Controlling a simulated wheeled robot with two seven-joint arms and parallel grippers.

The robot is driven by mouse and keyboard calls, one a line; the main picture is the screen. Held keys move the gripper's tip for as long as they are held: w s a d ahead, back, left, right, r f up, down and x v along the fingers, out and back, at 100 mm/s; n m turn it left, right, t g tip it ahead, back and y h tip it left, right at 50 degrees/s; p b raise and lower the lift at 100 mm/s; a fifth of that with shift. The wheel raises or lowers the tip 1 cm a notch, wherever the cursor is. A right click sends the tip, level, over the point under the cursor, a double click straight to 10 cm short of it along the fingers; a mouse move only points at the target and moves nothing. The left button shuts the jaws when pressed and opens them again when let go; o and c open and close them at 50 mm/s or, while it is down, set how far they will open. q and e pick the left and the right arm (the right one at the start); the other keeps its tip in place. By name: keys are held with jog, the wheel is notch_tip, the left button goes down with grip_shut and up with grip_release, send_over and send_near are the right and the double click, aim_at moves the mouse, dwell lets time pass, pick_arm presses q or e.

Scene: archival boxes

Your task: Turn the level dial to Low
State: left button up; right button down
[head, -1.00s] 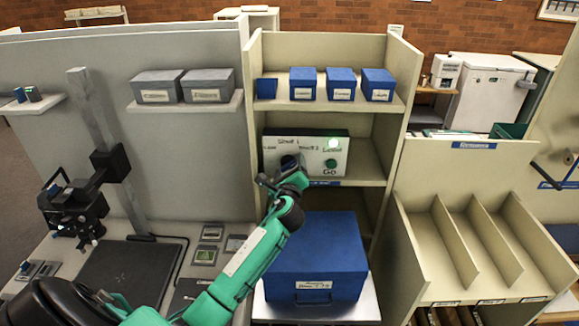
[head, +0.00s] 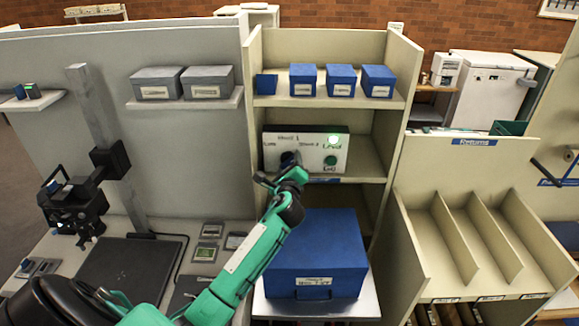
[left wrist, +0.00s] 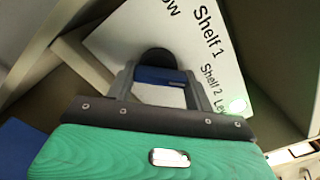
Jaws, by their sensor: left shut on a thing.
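The control panel (head: 313,150) is a pale box with a dark top, standing on the middle shelf of the cabinet. It bears the words Low, Shelf 1, Shelf 2 and Level, a lit green lamp (head: 333,140) and a green Go button (head: 330,161). The dark level dial (head: 288,158) is at its left part, partly hidden by my left gripper (head: 278,178). In the left wrist view the panel face (left wrist: 205,50) appears tilted, and the fingers are shut on the dial (left wrist: 157,60), with a blue strip between them. My right gripper is not in view.
A large blue box (head: 316,255) stands below the panel. Small blue boxes (head: 341,80) line the shelf above. Grey boxes (head: 208,83) sit on a wall shelf to the left. A divided returns rack (head: 470,240) stands to the right.

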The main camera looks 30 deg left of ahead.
pick_arm(q)
jog(key=n+b, duration=0.4)
jog(key=n, duration=0.5)
jog(key=shift+n+b, duration=0.3)
jog(key=n+b, duration=0.1)
jog(key=n, duration=0.3)
jog(key=shift+a+n+b, duration=0.1)
jog(key=shift+n+b, duration=0.2)
jog(key=shift+b, duration=0.1)
jog(key=shift+s+a+r+n+b, duration=0.1)
jog(key=shift+n+b, duration=0.25)
jog(key=shift+n, duration=0.8)
jog(key=shift+r+n+b, duration=0.1)
jog(key=shift+n+b, duration=0.2)
jog(key=shift+n, duration=0.85)
jog(key=o, duration=1)
